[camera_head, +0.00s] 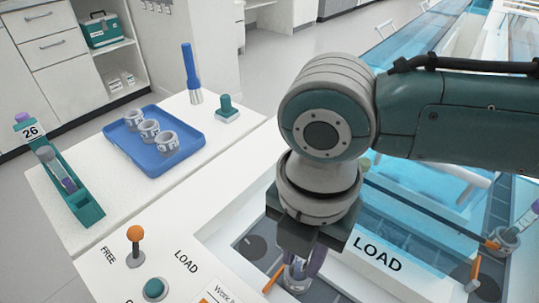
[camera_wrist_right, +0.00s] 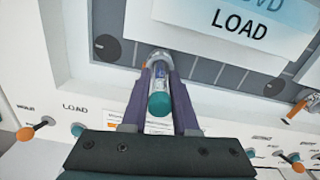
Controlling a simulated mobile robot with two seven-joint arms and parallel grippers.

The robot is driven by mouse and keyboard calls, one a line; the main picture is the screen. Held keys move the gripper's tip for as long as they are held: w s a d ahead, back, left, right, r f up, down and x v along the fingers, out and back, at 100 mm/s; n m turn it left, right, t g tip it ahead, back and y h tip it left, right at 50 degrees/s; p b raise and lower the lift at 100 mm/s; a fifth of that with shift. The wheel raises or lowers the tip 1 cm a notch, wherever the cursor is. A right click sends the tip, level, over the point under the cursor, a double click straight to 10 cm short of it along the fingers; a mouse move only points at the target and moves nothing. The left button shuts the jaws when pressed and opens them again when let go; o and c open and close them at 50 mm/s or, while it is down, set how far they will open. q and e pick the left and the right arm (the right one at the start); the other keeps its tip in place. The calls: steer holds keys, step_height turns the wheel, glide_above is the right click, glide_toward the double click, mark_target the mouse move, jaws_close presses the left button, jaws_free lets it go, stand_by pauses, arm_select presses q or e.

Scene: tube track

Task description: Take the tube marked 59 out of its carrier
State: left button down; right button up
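A tube (camera_wrist_right: 158,100) with a teal cap and a printed label stands in a grey round carrier (camera_wrist_right: 158,58) at the edge of the dark track. No number on it is legible. My right gripper (camera_head: 298,262) is low over the carrier (camera_head: 296,282), which it partly hides in the head view. In the right wrist view its two purple fingers (camera_wrist_right: 160,88) lie on either side of the tube, very close to it. I cannot tell whether they press on it. My left gripper is out of view.
A teal holder (camera_head: 75,195) marked 26 holds a tube. A blue tray (camera_head: 190,128) carries three empty-looking carriers. A blue pen-like stick (camera_head: 190,68) and a teal stamp-like block (camera_head: 227,108) stand behind. Another carrier (camera_head: 503,240) with a tube is at the right.

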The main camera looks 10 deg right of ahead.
jaws_close()
step_height(320, 180, up, 20)
steer(key=p, duration=0.5)
